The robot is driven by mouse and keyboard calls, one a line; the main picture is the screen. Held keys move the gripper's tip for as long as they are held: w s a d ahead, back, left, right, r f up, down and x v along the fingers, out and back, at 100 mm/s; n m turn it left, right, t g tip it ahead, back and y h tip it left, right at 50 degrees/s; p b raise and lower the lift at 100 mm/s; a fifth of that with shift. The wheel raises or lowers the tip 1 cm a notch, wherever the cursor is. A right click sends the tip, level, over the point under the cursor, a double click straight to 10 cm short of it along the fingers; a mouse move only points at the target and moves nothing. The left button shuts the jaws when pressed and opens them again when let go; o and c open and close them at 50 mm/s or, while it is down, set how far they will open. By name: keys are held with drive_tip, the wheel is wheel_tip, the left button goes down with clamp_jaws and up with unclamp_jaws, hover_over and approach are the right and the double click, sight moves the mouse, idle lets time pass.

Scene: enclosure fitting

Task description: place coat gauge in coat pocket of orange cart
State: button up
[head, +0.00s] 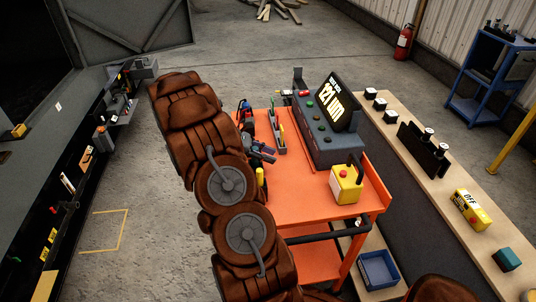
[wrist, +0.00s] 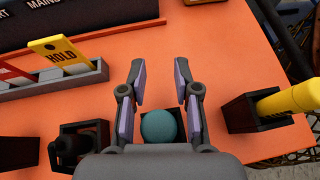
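The orange cart (head: 300,205) stands in the middle of the head view, and its orange top (wrist: 215,45) fills much of the wrist view. My gripper (wrist: 160,82) is open over the cart top, its two fingers apart with nothing between the tips. A round teal thing (wrist: 158,127) shows below and between the fingers, in or over a small black pocket (wrist: 199,115) that my gripper partly hides. I cannot tell whether this is the coat gauge, or which pocket is the coat pocket. In the head view my gripper (head: 260,153) is small beside the cart's left edge.
A yellow cylinder (wrist: 290,99) sits in a black holder (wrist: 250,113) to the right. A grey rack (wrist: 55,80) holds a yellow HOLD tag (wrist: 58,52). A grey display console (head: 325,130) and yellow button box (head: 346,185) stand on the cart. A wooden bench (head: 440,185) is at right.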

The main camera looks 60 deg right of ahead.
sight(252, 148)
drive_tip(key=b+v, duration=0.2)
drive_tip(key=v, duration=0.8)
drive_tip(key=shift+w+a+r+b, duration=0.1)
drive_tip(key=shift+w+r+b, duration=0.05)
drive_tip(key=shift+w+b, duration=0.25)
drive_tip(key=s+a+r+m+t+y, duration=0.1)
drive_tip(key=s+a+r+t, duration=0.15)
drive_tip(key=a, duration=0.75)
drive_tip(key=s+a+r+m+t+y, duration=0.1)
drive_tip(key=s+a+r+t, duration=0.15)
drive_tip(key=a, duration=0.65)
drive_tip(key=s+a+m+t+y, duration=0.2)
drive_tip(key=s+a, duration=0.5)
drive_tip(key=a, duration=0.3)
drive_tip(key=s+a+f+m+t+y, duration=0.1)
drive_tip(key=s+a+y, duration=0.1)
drive_tip(key=s+a, duration=0.5)
drive_tip(key=a, duration=0.3)
drive_tip(key=shift+s+a+f+m+t, duration=0.15)
drive_tip(key=shift+s+a+m+t, duration=0.15)
drive_tip(key=shift+a+m+t, duration=0.1)
